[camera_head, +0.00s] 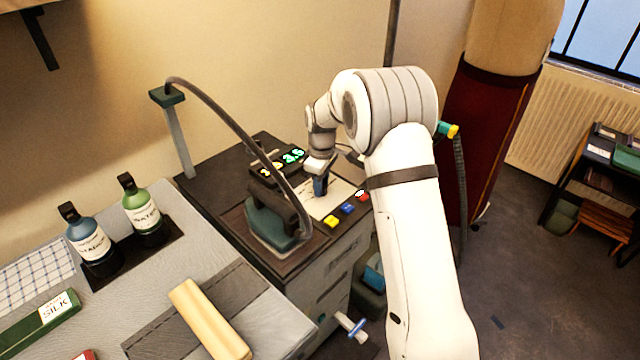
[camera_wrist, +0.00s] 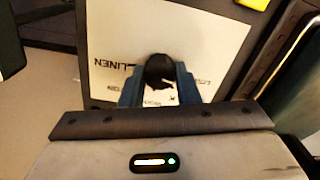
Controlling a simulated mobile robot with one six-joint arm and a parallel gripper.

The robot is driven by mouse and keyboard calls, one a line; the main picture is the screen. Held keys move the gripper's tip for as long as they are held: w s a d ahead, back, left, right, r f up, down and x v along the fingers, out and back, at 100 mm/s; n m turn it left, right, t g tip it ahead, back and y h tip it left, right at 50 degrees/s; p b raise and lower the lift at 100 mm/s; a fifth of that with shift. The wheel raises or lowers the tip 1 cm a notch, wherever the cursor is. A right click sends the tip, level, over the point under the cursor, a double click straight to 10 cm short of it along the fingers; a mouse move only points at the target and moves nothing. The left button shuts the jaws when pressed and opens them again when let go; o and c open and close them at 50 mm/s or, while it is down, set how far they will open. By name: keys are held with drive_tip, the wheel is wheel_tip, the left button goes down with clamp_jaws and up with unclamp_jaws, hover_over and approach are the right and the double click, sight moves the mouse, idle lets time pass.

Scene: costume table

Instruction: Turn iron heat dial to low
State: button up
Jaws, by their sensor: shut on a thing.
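The heat dial is a small round black knob (camera_wrist: 159,70) on a pale plate (camera_wrist: 105,30) printed with LINEN and other words, partly covered by my fingers. My gripper (camera_wrist: 160,86) has its blue fingers on either side of the knob and is shut on it. The knob's pointer and exact setting cannot be made out. In the head view my gripper (camera_head: 320,188) reaches down to the pale plate (camera_head: 332,200), and the knob is hidden there. The green iron (camera_head: 268,225) with a dark handle stands just left of my gripper.
A grey hose arches over the iron from a post (camera_head: 178,140). A display with lit digits (camera_head: 292,157) is behind my gripper. Yellow (camera_head: 330,221), blue (camera_head: 347,209) and red (camera_head: 362,196) buttons line the front edge. Two bottles (camera_head: 143,210) stand on the left table.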

drive_tip(key=o, duration=1)
drive_tip(key=shift+c, duration=0.2)
wheel_tip(320, 180, up, 8)
drive_tip(key=shift+f, duration=0.1)
